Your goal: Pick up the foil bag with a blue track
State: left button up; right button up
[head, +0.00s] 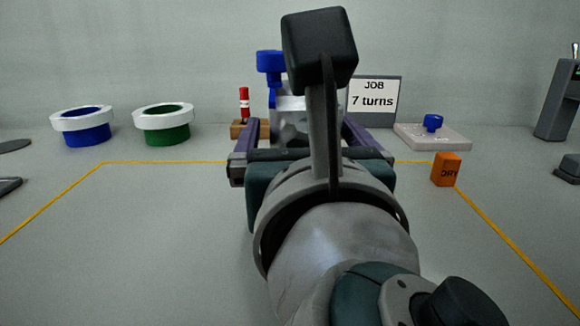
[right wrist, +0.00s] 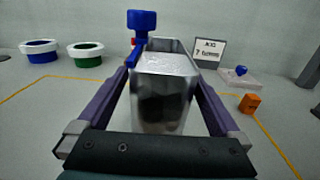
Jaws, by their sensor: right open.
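The foil bag (head: 292,103) is a shiny silver, upright, box-like body, partly hidden behind my right arm in the head view. The right wrist view shows the foil bag (right wrist: 163,95) more fully. In the right wrist view the bag stands between the fingers of the gripper (right wrist: 165,80); contact cannot be told. My left gripper is not in view.
A blue pot (head: 86,132) and a green pot (head: 166,132) with white rims stand left. A red spindle (head: 244,103) stands behind the gripper. A "JOB 7 turns" sign (head: 374,96), a pale plate with blue knob (head: 433,136) and an orange block (head: 445,170) are right.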

jog(key=w, duration=0.3)
jog(key=shift+f+b, duration=0.1)
jog(key=shift+b, duration=0.3)
grip_shut()
dwell(0.4)
